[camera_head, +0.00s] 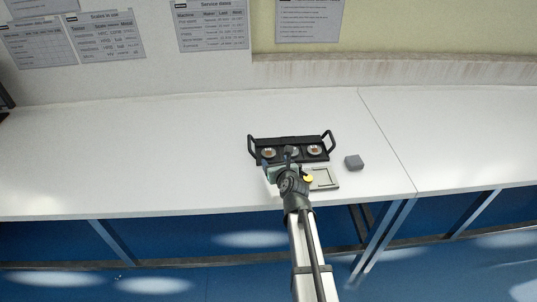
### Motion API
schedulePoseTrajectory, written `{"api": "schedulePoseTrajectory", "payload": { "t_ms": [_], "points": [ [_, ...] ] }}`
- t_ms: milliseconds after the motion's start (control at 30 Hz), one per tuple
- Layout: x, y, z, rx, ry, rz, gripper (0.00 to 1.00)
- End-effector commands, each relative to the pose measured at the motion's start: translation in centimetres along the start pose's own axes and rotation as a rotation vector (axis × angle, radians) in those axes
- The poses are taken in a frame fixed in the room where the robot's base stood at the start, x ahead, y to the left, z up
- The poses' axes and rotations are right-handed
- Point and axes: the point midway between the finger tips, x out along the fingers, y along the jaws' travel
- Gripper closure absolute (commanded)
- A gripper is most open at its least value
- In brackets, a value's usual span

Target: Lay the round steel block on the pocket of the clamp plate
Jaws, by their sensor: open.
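The clamp plate (334,186) is a light grey plate with a square framed recess, on the white bench just right of my wrist. Its left part is hidden behind my arm. A black rack (258,143) with two looped handles stands behind it. Round pale discs with brownish centres sit in the rack, one at its left (268,153) and one at its right (314,150). Another, in the middle, is partly covered by my gripper. I cannot tell which is the round steel block. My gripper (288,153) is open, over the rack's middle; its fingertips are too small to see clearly.
A small dark grey block (354,162) lies on the bench right of the rack. A yellow round part (308,178) and a teal part (280,172) show beside my wrist. The white bench (130,160) is clear to the left. Paper sheets hang on the back wall.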

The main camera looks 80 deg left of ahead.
Motion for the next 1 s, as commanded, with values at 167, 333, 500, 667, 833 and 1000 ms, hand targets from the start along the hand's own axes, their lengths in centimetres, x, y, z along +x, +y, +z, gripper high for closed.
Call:
{"api": "schedulePoseTrajectory", "payload": {
  "t_ms": [167,333,500,667,833,1000],
  "points": [
    [2.1,0.0,0.0,0.000,0.000,0.000,0.28],
    [2.8,0.1,0.1,-0.001,0.000,0.000,0.28],
    [4.8,0.2,0.3,-0.001,0.000,0.000,0.28],
    [6.8,0.3,0.4,0.000,0.001,0.000,0.28],
    [7.4,0.3,0.2,0.001,0.003,0.002,0.28],
    [7.4,0.4,0.1,0.002,0.007,0.004,0.30]
  ]
}}
